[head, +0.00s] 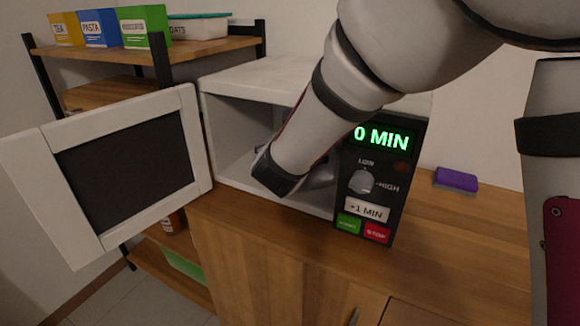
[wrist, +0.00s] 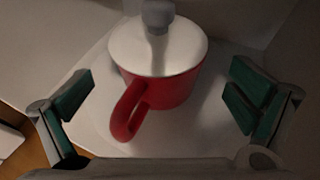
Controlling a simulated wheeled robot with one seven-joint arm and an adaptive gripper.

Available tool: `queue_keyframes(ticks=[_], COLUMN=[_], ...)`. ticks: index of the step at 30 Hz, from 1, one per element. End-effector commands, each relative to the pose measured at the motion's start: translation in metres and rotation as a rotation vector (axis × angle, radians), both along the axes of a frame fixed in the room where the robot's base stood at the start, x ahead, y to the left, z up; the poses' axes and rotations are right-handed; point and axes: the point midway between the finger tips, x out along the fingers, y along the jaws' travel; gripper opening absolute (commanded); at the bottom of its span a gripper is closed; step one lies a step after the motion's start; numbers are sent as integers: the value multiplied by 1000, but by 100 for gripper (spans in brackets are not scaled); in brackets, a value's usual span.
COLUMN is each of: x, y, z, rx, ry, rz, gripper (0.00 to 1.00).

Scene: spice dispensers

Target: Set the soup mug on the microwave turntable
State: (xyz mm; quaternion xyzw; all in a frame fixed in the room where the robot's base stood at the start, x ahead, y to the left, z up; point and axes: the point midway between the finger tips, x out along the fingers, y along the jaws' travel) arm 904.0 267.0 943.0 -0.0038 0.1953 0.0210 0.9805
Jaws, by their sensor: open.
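The soup mug (wrist: 178,92) is red with a white lid and a grey knob on top. It stands upright in the wrist view, on a pale round surface (wrist: 90,115) that looks like the turntable inside the microwave (head: 255,76). Its red handle points toward my gripper. My gripper (wrist: 160,100) is open, with its green-padded fingers spread to either side of the mug and apart from it. In the head view my arm reaches into the microwave opening and hides the mug and most of the gripper.
The microwave door (head: 125,160) is swung wide open to the left. The control panel (head: 375,185) reads 0 MIN. A purple sponge (head: 456,180) lies on the wooden counter (head: 460,235) to the right. A shelf (head: 190,50) with boxes stands behind the door.

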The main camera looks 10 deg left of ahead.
Motion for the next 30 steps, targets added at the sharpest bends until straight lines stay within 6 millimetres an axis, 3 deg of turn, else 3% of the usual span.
queue_keyframes(ticks=[6, 12, 18, 30], x=[-49, -80, -92, -93], y=[-1, -3, -4, -4], z=[0, 0, 0, 0], rx=[0, 0, -1, 0], ry=[1, -1, -1, -1], rz=[3, 1, 0, 0], gripper=[100, 100, 100, 100])
